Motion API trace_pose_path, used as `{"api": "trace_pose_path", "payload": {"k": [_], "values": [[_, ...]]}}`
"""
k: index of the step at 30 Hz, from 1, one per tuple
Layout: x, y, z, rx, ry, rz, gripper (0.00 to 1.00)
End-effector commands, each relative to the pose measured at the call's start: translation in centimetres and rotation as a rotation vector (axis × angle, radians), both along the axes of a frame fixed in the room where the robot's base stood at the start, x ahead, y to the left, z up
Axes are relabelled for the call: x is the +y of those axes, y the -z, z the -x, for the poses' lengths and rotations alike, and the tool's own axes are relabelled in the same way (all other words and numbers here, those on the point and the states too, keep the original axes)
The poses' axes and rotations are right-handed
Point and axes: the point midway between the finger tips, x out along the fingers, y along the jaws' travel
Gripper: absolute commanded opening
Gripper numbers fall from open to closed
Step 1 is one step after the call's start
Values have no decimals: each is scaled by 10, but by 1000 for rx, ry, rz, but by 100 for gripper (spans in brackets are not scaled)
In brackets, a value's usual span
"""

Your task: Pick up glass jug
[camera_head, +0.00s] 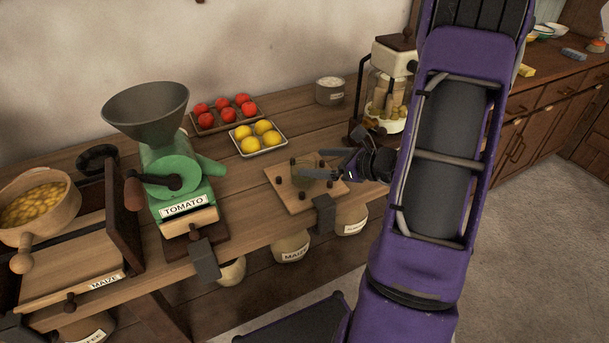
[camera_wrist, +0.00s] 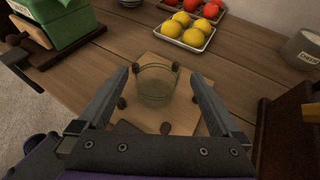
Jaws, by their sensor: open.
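The glass jug (camera_wrist: 156,85) is a clear, greenish, round vessel standing upright on a light wooden board (camera_wrist: 187,123) with dark knobs around it. In the wrist view it sits between and slightly beyond the two fingers of my gripper (camera_wrist: 165,80), which is open and empty. In the head view the glass jug (camera_head: 304,175) is faint and partly hidden by my gripper (camera_head: 325,172), which reaches over the wooden board (camera_head: 292,203) from the right. I cannot tell whether either finger touches the glass.
A tray of lemons (camera_head: 239,137) and a tray of tomatoes (camera_head: 205,125) lie behind the board. A green tomato mill (camera_head: 172,165) stands left, a glass-bodied machine (camera_head: 388,90) behind right, and a pale pot (camera_head: 330,91) at the back. Bare table lies between mill and board.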

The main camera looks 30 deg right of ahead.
Motion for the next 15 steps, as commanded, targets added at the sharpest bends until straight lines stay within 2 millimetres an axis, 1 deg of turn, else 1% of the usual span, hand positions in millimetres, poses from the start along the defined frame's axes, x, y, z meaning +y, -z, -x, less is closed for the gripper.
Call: {"api": "trace_pose_path", "payload": {"k": [1, 3, 7, 10, 15], "values": [[7, 5, -6, 0, -5, -2, 100], [13, 10, -13, 1, -5, -2, 100], [20, 16, -26, 0, -3, -3, 100], [21, 17, -31, 1, -1, -1, 100], [22, 17, -31, 0, -1, 0, 100]]}}
